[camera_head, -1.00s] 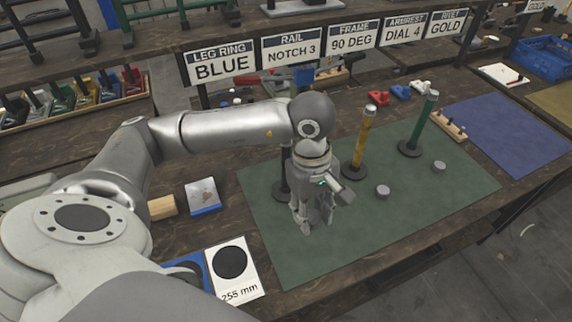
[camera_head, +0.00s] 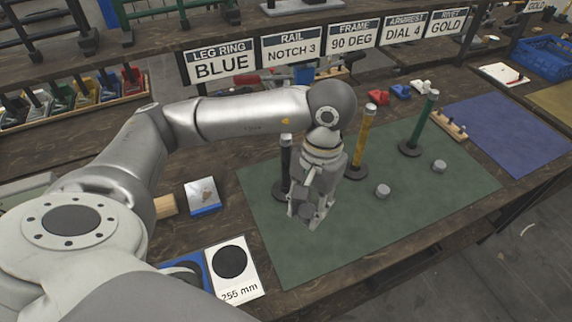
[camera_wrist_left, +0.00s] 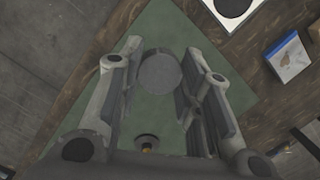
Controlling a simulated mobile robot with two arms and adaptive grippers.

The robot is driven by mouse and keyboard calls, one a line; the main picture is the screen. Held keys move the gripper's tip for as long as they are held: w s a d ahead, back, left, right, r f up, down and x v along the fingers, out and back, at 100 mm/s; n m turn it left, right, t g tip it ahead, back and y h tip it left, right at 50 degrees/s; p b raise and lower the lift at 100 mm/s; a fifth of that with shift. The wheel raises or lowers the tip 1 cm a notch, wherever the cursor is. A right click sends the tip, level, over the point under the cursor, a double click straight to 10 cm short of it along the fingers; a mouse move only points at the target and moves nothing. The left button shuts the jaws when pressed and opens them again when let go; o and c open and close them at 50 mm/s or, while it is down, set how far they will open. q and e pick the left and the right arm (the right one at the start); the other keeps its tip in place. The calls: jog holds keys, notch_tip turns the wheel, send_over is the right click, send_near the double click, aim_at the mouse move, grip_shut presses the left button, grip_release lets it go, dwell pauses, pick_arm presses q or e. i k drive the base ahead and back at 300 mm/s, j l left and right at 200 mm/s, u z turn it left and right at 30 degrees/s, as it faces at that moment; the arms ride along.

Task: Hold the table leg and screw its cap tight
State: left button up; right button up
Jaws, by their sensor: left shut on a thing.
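Three table legs stand upright on round bases on the green mat (camera_head: 430,195): a black leg (camera_head: 286,160) beside my left gripper, a yellow leg (camera_head: 364,140) to its right, and a green leg (camera_head: 424,122) further right. My left gripper (camera_head: 306,214) points down over the near left part of the mat. It is shut on a grey round cap, which shows between the fingers in the left wrist view (camera_wrist_left: 159,72). Two more grey caps lie on the mat, one near the middle (camera_head: 382,191) and one further right (camera_head: 439,166). My right gripper is out of view.
A blue mat (camera_head: 515,135) lies to the right. A white card marked 255 mm (camera_head: 242,284) and a small blue-edged box (camera_head: 203,196) lie left of the green mat. Red and blue parts (camera_head: 400,91) lie behind the legs. The mat's near right part is clear.

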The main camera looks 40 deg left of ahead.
aim_at(281, 188)
jog(key=u, duration=1.25)
jog(key=k+l, duration=0.4)
jog(key=l, duration=0.1)
